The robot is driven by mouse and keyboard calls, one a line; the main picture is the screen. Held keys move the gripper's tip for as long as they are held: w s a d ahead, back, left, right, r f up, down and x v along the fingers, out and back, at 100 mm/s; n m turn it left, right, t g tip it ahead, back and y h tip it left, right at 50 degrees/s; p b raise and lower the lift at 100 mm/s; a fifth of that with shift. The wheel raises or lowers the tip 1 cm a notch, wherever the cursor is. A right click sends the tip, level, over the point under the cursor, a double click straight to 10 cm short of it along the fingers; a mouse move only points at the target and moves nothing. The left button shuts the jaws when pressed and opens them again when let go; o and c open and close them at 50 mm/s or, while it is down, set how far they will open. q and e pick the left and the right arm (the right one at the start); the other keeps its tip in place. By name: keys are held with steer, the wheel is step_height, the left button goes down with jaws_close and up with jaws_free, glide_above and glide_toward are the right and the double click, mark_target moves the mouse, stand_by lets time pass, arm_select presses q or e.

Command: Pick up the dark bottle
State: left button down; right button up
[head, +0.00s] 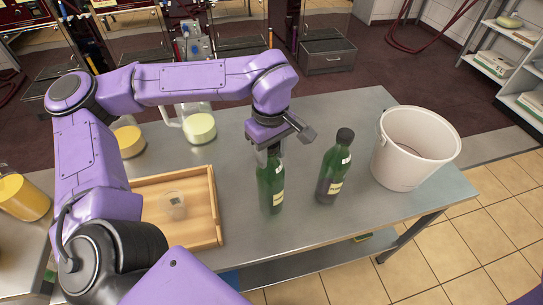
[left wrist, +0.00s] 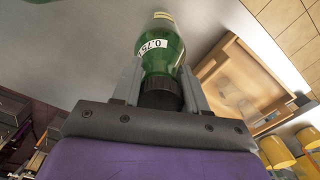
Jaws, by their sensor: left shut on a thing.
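A dark green bottle (head: 270,188) with a pale label is upright under my left gripper (head: 268,150), near the middle of the metal table (head: 300,236). In the left wrist view my left gripper (left wrist: 160,92) has its fingers on either side of the black cap and neck of this green bottle (left wrist: 163,50), shut on it. I cannot tell whether its base touches the table. A second dark green bottle (head: 334,168) with a black cap stands to the right, apart from the gripper. My right gripper is not in view.
A white bucket (head: 415,146) stands at the table's right end. A wooden tray (head: 205,212) holding a small clear cup (head: 173,204) lies to the left. Jugs with yellow (head: 130,140) and pale (head: 199,126) contents stand behind it. The table's front edge is clear.

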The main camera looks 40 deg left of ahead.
arm_select(q)
steer(key=shift+s+d+r, duration=0.1)
steer(key=shift+d+r, duration=0.05)
steer(key=shift+r, duration=0.4)
steer(key=shift+r+b, duration=0.45)
steer(key=shift+r, duration=0.2)
steer(key=s+d+r+b, duration=0.3)
steer(key=s+r, duration=0.7)
steer(key=s, duration=0.3)
steer(key=shift+s+r+b, duration=0.3)
steer(key=shift+r+b, duration=0.05)
steer(key=shift+r, duration=0.05)
steer(key=shift+d, duration=0.1)
